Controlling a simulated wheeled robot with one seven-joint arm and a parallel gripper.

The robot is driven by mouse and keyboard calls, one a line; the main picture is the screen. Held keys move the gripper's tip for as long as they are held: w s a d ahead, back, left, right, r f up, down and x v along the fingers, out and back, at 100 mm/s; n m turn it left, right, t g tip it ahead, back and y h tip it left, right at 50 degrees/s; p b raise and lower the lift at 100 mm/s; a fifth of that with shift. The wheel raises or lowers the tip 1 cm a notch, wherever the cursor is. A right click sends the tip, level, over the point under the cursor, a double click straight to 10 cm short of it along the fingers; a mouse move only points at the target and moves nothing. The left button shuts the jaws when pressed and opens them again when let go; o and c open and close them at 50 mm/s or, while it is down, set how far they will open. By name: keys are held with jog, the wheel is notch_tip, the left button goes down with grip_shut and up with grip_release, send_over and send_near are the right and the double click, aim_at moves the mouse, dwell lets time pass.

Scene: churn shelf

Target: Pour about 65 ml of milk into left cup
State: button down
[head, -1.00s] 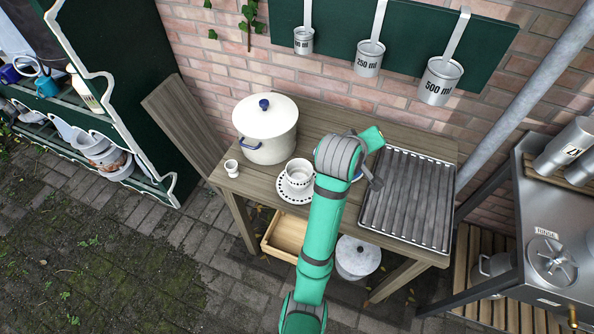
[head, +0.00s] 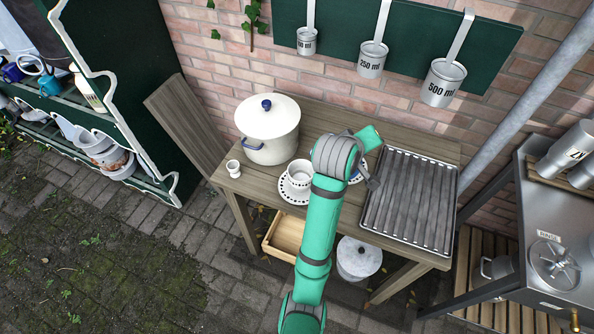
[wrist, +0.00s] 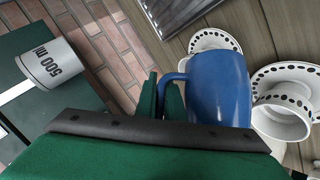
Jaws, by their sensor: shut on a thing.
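My gripper (wrist: 163,98) is shut on the handle of a blue jug (wrist: 220,92) in the wrist view. The inside of the jug and any milk are hidden. The left cup (head: 299,169), white with dark dots, stands on its saucer (head: 287,195) on the table in the head view. It also shows in the wrist view (wrist: 282,120), beside and partly behind the jug. Another dotted saucer (wrist: 214,38) lies partly behind the jug; in the head view my arm covers most of it.
A ribbed metal rack (head: 408,200) fills the right side. Labelled measuring cups (head: 442,83) hang on the wall.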

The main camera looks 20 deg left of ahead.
jog(key=shift+d, duration=0.55)
jog(key=shift+a, duration=0.2)
jog(key=w+d+f+m+g+y+b, duration=0.1)
jog(key=d+f+m+g+y, duration=0.1)
jog(key=d+f+m+y, duration=0.2)
jog(key=shift+w+d+f+y+b, duration=0.2)
jog(key=shift+d+y+b, duration=0.2)
jog(key=shift+y, duration=0.8)
